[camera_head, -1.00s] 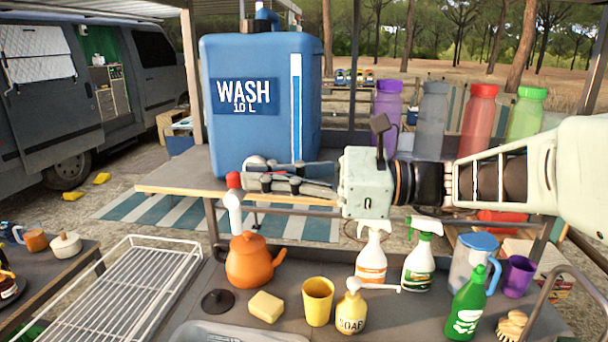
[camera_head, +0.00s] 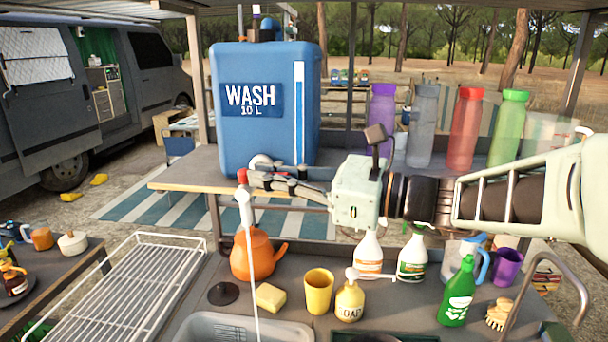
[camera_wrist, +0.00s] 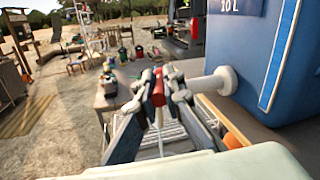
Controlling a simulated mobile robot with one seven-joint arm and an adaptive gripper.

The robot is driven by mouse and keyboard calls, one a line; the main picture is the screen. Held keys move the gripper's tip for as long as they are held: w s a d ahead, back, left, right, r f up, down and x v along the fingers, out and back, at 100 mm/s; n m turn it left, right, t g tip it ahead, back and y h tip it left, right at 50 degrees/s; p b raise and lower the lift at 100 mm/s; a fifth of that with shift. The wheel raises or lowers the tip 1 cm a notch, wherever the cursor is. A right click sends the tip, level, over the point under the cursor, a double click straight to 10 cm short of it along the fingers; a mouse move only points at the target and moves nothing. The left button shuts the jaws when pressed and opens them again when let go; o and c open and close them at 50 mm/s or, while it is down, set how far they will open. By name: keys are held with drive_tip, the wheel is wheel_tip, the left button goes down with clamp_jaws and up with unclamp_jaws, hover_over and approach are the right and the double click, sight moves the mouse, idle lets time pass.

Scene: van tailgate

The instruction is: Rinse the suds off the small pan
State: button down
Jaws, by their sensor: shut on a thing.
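The blue wash tank (camera_head: 262,125) stands on the shelf. Its white tap (camera_head: 245,205) sticks out with a red lever (camera_head: 243,177). My gripper (camera_head: 250,176) is at the tap, shut on the red lever; the wrist view shows the lever (camera_wrist: 158,88) between the fingertips (camera_wrist: 159,90). A thin white stream of water (camera_head: 254,280) falls from the tap toward the grey basin (camera_head: 205,322) at the bottom edge. I cannot make out the small pan or its suds; the basin's inside is mostly cut off.
An orange kettle (camera_head: 254,258), yellow sponge (camera_head: 270,297), yellow cup (camera_head: 318,290) and soap bottle (camera_head: 350,302) stand close by the stream. A white wire rack (camera_head: 140,290) lies to the left. Spray bottles (camera_head: 411,258) and a green bottle (camera_head: 457,295) stand right.

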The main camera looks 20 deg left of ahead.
idle(0.3)
drive_tip(key=c, duration=2)
unclamp_jaws()
drive_tip(key=shift+c, duration=0.2)
drive_tip(key=s+d, duration=0.1)
drive_tip(key=d, duration=1.1)
drive_tip(key=shift+f, duration=0.1)
